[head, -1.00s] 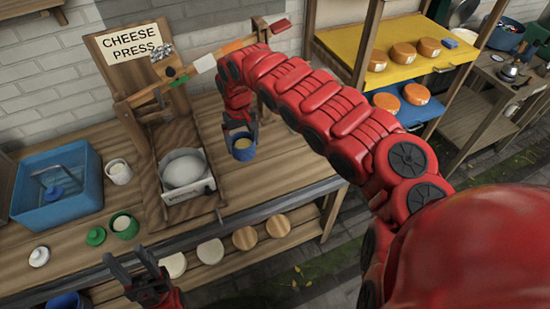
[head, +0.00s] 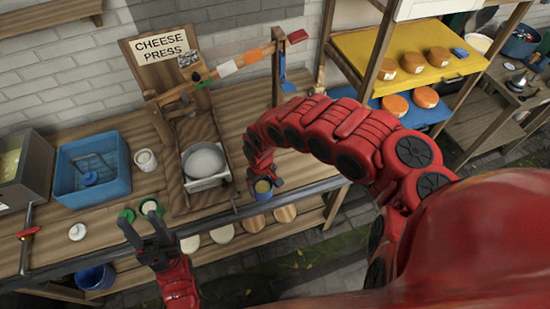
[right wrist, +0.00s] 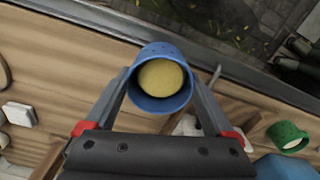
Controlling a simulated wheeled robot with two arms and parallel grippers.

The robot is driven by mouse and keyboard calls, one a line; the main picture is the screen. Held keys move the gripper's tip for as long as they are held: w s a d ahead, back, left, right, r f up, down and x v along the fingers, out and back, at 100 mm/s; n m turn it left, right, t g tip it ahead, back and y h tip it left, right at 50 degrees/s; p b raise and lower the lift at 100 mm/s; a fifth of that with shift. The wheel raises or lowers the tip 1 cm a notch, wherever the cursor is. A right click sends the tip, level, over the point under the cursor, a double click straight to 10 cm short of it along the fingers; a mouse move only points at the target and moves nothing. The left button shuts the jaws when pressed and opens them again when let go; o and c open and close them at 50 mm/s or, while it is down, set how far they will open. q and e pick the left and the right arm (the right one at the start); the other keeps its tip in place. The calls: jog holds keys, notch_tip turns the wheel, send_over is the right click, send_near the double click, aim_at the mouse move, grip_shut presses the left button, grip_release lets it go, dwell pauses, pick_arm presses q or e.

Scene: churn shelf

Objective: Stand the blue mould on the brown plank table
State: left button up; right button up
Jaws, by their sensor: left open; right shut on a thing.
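The blue mould (head: 263,190) is a small cup with a yellow filling, held upright at the front edge of the brown plank table (head: 305,168). In the right wrist view the mould (right wrist: 158,104) sits between the two fingers of my right gripper (right wrist: 163,88), which is shut on it. In the head view my right gripper (head: 264,182) hides part of the mould. I cannot tell whether its base touches the planks. My left gripper (head: 142,222) is open and empty at the table's front, near the green moulds.
The cheese press (head: 172,125) with a metal pan (head: 204,160) stands left of the blue mould. A blue basin (head: 125,165), white cup (head: 145,160) and green mould (head: 149,205) stand further left. Bare planks lie right of the press. A cheese shelf (head: 440,65) stands at right.

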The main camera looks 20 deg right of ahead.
jog(key=w+d+b, duration=0.1)
jog(key=w, duration=0.1)
jog(key=w+d+f+b, duration=0.1)
jog(key=w+d, duration=0.2)
jog(key=shift+w+f+b, duration=0.3)
jog(key=shift+f+b, duration=0.05)
jog(key=shift+b, duration=0.05)
jog(key=w+d+b, duration=0.1)
jog(key=b, duration=0.1)
jog(key=w+d+b, duration=0.1)
jog(key=w+b, duration=0.1)
jog(key=w+d+b, duration=0.1)
jog(key=w+b, duration=0.1)
jog(key=shift+d+f+b, duration=0.2)
jog(key=shift+d+b, duration=0.1)
jog(key=shift+b, duration=0.05)
jog(key=shift+w+d+r+b, duration=0.2)
jog(key=shift+d+b, duration=0.1)
jog(key=shift+w+d+b, duration=0.1)
jog(key=shift+b, duration=0.25)
notch_tip(320, 180, down, 4)
jog(key=b, duration=0.3)
jog(key=shift+r, duration=0.4)
